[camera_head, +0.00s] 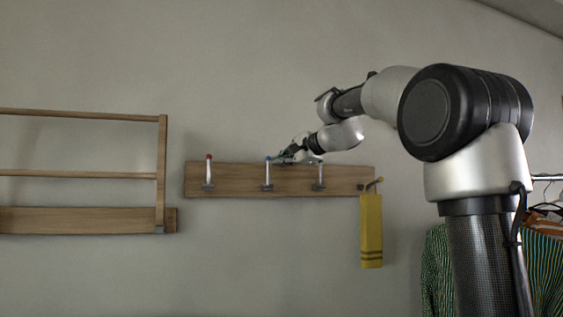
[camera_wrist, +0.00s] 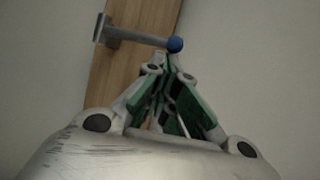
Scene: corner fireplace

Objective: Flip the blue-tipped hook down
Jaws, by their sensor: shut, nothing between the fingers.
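The blue-tipped hook (camera_head: 267,174) is on the wooden wall board (camera_head: 230,178), between a red-tipped hook (camera_head: 208,172) and a third hook (camera_head: 319,178). It stands upright, its tip at the board's top edge. In the wrist view the blue-tipped hook (camera_wrist: 145,37) shows a grey bar running from its mount on the board (camera_wrist: 127,65) to a round blue tip. My gripper (camera_head: 283,158) is shut and empty, beside the blue tip on its right. In the wrist view my gripper's fingertips (camera_wrist: 166,62) lie close to the blue tip; I cannot tell whether they touch it.
A yellow cloth (camera_head: 371,230) hangs from a hook at the board's right end. A wooden wall rack (camera_head: 162,170) is at the left. Striped clothes (camera_head: 545,265) hang at the lower right. The wall above the board is bare.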

